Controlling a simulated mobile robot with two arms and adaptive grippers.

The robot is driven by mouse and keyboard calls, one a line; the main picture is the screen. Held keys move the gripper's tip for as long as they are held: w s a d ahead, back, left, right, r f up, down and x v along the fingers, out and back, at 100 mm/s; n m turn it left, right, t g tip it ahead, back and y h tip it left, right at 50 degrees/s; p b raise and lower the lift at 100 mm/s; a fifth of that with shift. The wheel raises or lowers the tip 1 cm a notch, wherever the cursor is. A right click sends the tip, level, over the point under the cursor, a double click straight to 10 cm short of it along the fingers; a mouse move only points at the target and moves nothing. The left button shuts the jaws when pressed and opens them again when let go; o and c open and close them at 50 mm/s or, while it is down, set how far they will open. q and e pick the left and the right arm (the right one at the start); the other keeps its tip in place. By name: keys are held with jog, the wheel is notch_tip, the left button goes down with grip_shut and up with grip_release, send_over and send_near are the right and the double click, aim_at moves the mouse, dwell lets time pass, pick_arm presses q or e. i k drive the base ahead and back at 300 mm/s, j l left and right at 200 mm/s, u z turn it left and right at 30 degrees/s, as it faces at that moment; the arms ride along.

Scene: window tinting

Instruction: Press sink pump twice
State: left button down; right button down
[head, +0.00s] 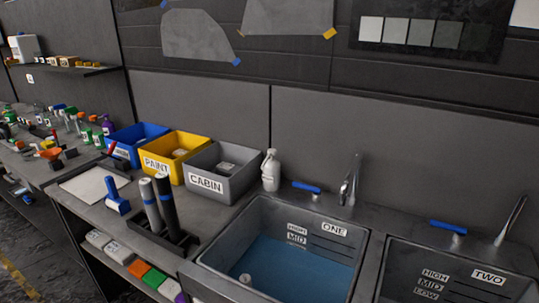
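A white pump bottle (270,171) stands upright on the counter behind the left corner of sink ONE, right beside the grey CABIN bin. Its pump head is small in the picture. Sink TWO (383,290) is to the right and partly cut off by the frame edge. Neither of my grippers shows in the head view.
A blue bin (120,151), a yellow PAINT bin (149,163) and the grey CABIN bin (236,185) line the wall. Blue-handled taps (306,187) and metal spouts (350,182) rise behind the sinks.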

aim_at(271, 153)
jog(key=i+j, duration=0.1)
jog(key=j, duration=0.25)
jog(key=i+j, duration=0.15)
jog(key=j, duration=0.25)
jog(key=i+j, duration=0.1)
jog(key=j, duration=0.25)
jog(key=i+j+u, duration=0.1)
jog(key=j, duration=0.25)
jog(key=i+j, duration=0.2)
jog(key=j, duration=0.15)
